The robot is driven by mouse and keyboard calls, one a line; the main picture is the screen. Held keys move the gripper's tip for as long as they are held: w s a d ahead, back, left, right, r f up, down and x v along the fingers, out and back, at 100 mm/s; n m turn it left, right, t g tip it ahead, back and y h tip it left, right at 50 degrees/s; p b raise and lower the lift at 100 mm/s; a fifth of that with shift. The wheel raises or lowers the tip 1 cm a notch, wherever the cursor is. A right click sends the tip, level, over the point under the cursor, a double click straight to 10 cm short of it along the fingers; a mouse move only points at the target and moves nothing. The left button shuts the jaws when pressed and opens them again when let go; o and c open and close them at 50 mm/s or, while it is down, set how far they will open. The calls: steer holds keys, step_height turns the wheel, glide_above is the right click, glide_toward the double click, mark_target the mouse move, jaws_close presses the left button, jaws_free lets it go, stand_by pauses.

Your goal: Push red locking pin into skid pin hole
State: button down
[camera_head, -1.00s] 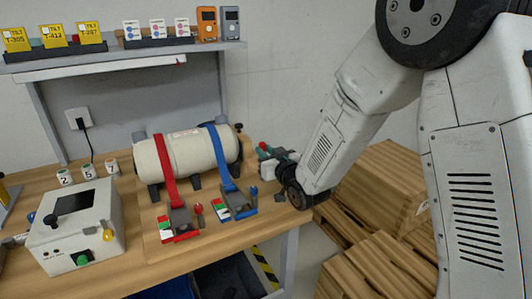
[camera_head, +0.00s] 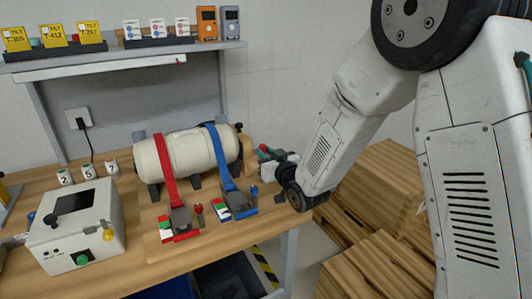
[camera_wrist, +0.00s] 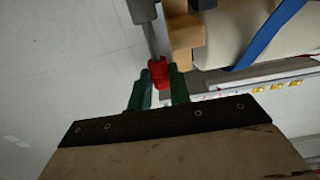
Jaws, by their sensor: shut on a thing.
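A red locking pin (camera_wrist: 158,72) shows between the green fingertips of my gripper (camera_wrist: 160,92) in the wrist view. My gripper is shut on its red head. A metal shaft runs up from the head to a grey cylinder (camera_wrist: 142,10) at the top edge; I cannot tell whether the two are joined. In the head view my gripper (camera_head: 266,156) is at the right end of a cream tank (camera_head: 185,155), above the bench's right edge. The pin hole cannot be made out in either view.
A red strap (camera_head: 165,165) and a blue strap (camera_head: 222,160) cross the tank. A tan block (camera_wrist: 185,32) is close beside the pin. A grey control box (camera_head: 75,228) stands at left on the bench (camera_head: 130,262). Wooden crates (camera_head: 375,175) fill the right.

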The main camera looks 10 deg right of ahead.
steer(key=shift+f, duration=0.2)
steer(key=shift+f, duration=0.15)
steer(key=c, duration=1.2)
jaws_free()
steer(key=shift+v, duration=3.9)
